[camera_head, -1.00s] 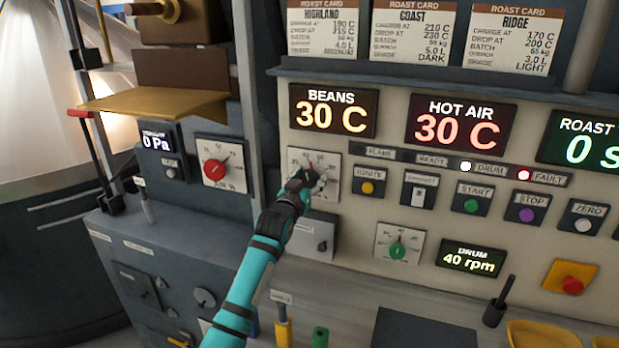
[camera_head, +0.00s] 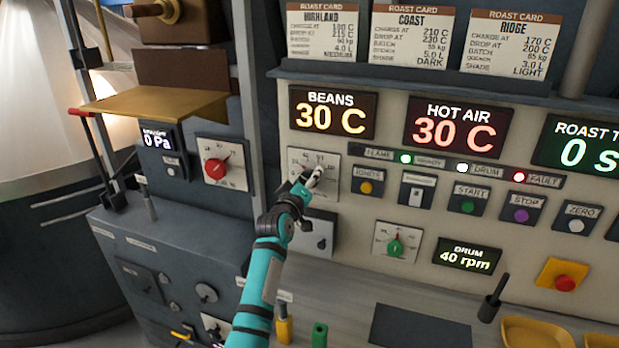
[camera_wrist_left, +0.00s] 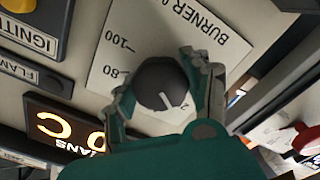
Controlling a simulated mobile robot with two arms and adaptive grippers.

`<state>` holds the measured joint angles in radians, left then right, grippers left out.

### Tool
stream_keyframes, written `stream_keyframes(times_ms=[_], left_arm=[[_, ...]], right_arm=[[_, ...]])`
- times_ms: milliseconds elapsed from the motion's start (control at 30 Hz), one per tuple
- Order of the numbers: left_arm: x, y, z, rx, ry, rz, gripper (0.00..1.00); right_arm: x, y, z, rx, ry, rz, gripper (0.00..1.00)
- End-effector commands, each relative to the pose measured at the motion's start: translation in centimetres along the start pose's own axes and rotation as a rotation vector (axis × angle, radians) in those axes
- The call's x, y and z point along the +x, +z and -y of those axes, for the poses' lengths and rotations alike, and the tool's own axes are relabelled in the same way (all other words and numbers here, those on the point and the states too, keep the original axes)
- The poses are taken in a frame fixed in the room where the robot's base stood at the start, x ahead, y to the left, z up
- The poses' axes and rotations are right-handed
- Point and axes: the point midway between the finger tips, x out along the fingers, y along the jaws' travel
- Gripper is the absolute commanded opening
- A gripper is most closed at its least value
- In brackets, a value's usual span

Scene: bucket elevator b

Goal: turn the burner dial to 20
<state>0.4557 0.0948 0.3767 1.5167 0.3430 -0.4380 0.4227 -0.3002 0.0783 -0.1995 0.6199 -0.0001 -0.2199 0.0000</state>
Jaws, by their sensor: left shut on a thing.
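The burner dial (camera_wrist_left: 160,82) is a black round knob with a white pointer line. In the head view the plate (camera_head: 328,163) shows around my gripper, but the knob is mostly covered. The pointer's exact reading cannot be told. My right gripper is not in view.
The IGNITE button (camera_head: 365,187) and a switch (camera_head: 417,190) lie right of the dial. A green-knob dial (camera_head: 395,247) is below right, a red-knob dial (camera_head: 215,168) to the left. The BEANS display (camera_head: 332,112) above reads 30 C. A vertical post stands close left.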

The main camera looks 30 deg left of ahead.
Motion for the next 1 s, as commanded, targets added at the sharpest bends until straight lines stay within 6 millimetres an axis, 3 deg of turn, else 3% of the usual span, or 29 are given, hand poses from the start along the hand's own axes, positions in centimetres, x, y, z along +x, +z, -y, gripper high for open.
stream_keyframes(times_ms=[633, 667, 700, 833, 1000], left_arm=[[-0.03, 0.35, 0.21, -0.055, -0.004, 0.007, 0.17], [-0.03, 0.35, 0.21, -0.055, -0.004, 0.007, 0.51], [-0.03, 0.34, 0.21, -0.055, -0.004, 0.006, 0.56], [-0.02, 0.23, 0.14, -0.054, -0.003, 0.004, 0.73], [-0.01, 0.13, 0.07, -0.054, -0.002, 0.002, 0.74]], right_arm=[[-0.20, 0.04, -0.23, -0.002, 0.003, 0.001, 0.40], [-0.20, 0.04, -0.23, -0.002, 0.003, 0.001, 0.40], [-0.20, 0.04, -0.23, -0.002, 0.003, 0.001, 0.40], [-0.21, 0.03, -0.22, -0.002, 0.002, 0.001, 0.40], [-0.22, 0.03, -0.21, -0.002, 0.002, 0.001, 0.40]])
